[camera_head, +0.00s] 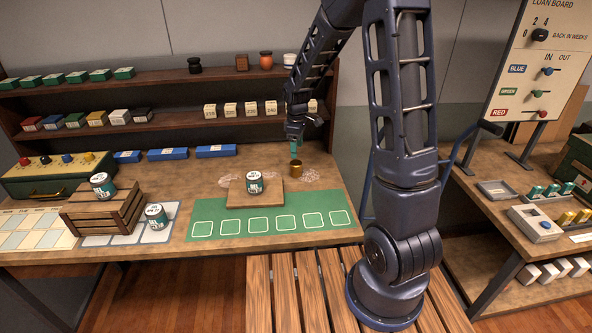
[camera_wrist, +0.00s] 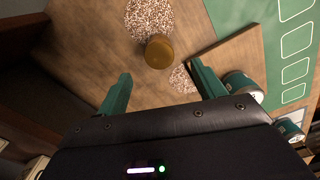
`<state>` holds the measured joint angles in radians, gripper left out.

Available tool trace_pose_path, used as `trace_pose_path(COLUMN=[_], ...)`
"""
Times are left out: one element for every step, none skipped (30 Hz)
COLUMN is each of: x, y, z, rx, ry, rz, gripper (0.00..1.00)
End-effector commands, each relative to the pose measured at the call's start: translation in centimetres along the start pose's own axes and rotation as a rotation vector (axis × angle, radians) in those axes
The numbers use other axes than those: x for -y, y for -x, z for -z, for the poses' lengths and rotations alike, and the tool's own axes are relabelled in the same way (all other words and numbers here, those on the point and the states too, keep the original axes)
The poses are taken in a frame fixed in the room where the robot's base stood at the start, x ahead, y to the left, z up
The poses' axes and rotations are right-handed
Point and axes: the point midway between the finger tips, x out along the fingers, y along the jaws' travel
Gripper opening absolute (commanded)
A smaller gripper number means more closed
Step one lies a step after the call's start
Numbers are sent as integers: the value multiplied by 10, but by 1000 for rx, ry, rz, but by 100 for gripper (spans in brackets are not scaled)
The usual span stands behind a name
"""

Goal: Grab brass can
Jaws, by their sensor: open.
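The brass can (camera_head: 295,170) stands upright on the workbench, right of the small wooden board, close to speckled round patches. In the wrist view the brass can (camera_wrist: 159,51) shows from above, ahead of the fingertips and between their lines. My gripper (camera_head: 295,147) hangs just above and behind the can in the head view. Its two green fingers (camera_wrist: 158,84) are apart with nothing between them. I see no contact with the can.
A labelled teal can (camera_head: 254,182) stands on the wooden board (camera_head: 271,193), left of the brass can. A green mat (camera_head: 225,224) lies in front. A wooden crate (camera_head: 101,209) and more teal cans stand left. Shelves (camera_head: 165,121) rise behind.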

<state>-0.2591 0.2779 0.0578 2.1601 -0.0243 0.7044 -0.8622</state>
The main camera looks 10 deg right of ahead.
Motion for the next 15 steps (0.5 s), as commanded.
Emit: trace_pose_path(x=[0,0,0,0,0,0,0,0,0,0,0,0,0,0,0], y=[-7,-11,-17,-21,-26,-32,-35,-39,-43,-46,-48,-49,-50,-51,-52], z=[0,0,0,0,0,0,0,0,0,0,0,0,0,0,0], rx=[2,2,2,2,2,2,2,2,1,1,1,1,1,1,0], ry=[1,1,0,0,-1,-1,-2,-2,-2,-2,-2,-2,-2,-2,-2], rz=[3,2,2,3,2,2,2,2,2,2,2,1,1,1,0], gripper=[69,69,69,69,69,69,69,69,69,69,69,69,69,69,69])
